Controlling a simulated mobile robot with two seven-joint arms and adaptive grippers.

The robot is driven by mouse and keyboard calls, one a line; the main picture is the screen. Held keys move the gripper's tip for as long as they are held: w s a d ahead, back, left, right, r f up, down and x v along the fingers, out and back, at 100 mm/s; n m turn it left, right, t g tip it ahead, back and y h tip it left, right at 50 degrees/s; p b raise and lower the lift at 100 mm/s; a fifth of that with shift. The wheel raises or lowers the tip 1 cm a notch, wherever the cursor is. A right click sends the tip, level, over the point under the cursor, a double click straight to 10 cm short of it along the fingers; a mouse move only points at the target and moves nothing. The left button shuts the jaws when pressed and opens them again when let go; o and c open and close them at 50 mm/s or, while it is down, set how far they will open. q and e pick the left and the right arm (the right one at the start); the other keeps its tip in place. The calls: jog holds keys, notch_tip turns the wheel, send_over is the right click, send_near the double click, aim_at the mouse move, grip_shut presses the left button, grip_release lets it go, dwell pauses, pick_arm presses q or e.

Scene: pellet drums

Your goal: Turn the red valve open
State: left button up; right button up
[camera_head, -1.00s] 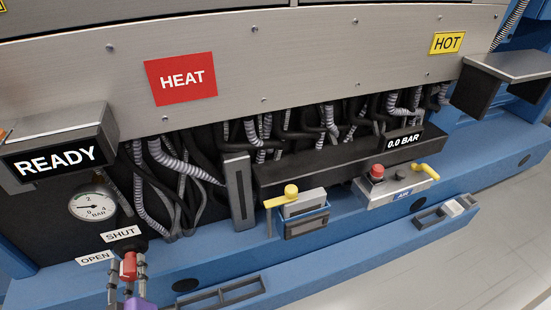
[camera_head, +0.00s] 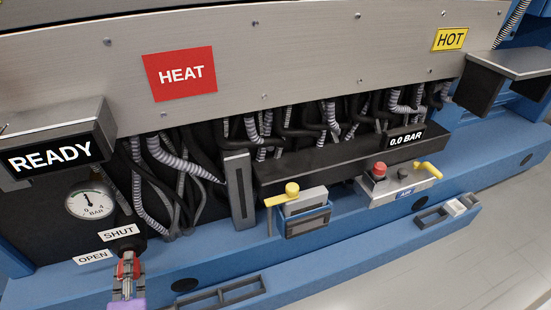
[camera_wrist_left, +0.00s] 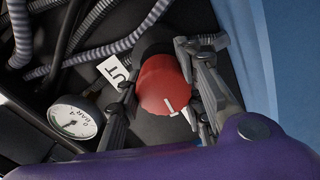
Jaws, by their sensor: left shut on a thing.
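The red valve (camera_head: 127,262) is a round knob low at the left of the machine, below the SHUT label (camera_head: 118,232) and right of the OPEN label (camera_head: 93,257). My left gripper (camera_head: 130,268) is shut on the knob. In the left wrist view, the red knob (camera_wrist_left: 163,86) sits between the fingers of the gripper (camera_wrist_left: 160,92), one on each side. A white mark on its face points toward the lower right of that picture. The SHUT label is partly hidden there. My right gripper is not in view.
A pressure gauge (camera_head: 90,201) is above the valve, beneath the READY display (camera_head: 53,160). Loose hoses (camera_head: 165,165) hang close behind. A yellow-handled unit (camera_head: 305,208) and a unit with a red button (camera_head: 380,170) stand to the right. A shallow tray (camera_head: 225,295) is at the front.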

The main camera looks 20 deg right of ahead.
pick_arm(q)
jog(key=shift+d+r+n, duration=0.2)
jog(key=shift+n, duration=0.4)
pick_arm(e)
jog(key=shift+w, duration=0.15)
pick_arm(q)
jog(key=shift+w, duration=0.1)
jog(key=o, duration=1.1)
jog(key=shift+r, duration=0.1)
jog(key=shift+a, duration=0.1)
jog(key=s, duration=1.2)
jog(key=shift+a, duration=0.2)
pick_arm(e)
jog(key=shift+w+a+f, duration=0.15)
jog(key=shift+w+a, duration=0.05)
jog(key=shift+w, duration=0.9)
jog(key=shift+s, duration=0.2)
pick_arm(q)
jog(key=shift+s, duration=0.1)
